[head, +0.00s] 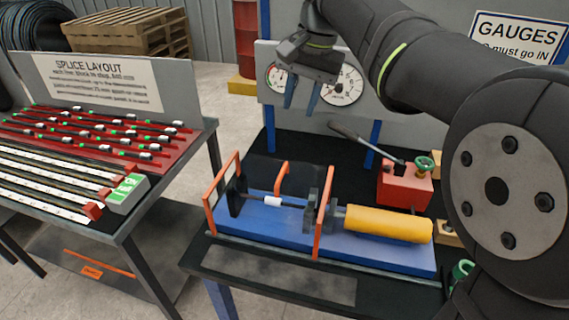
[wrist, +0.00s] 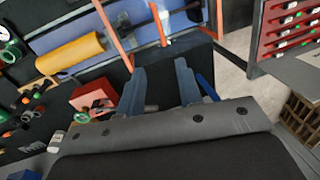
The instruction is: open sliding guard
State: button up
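The guard seems to be the orange-framed part over the blue press bed (head: 390,257). One orange frame (head: 209,200) stands at the left end and another (head: 323,212) near the middle. A smaller orange bar (head: 282,176) stands at the back between them, and orange bars (wrist: 115,36) also show in the wrist view. I cannot tell whether the guard is open or closed. My gripper (head: 301,108) is above and behind the bed, fingers pointing down, apart and empty. In the wrist view the fingers (wrist: 159,72) have a clear gap, with a dark panel beyond.
A yellow cylinder (head: 388,224) lies on the bed's right half. A red pump box (head: 402,188) with a lever (head: 362,143) stands behind it. Gauges (head: 342,84) are on the panel behind my gripper. A splice table (head: 85,150) is at left across a floor gap.

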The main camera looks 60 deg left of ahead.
aim_at(283, 171)
jog(key=shift+n, duration=0.3)
jog(key=f, duration=0.5)
jog(key=s+a+f, duration=0.1)
jog(key=f, duration=0.5)
jog(key=s+a+f, duration=0.1)
jog(key=f, duration=0.5)
jog(key=shift+s+a, duration=0.1)
jog(key=shift+a, duration=0.05)
grip_shut()
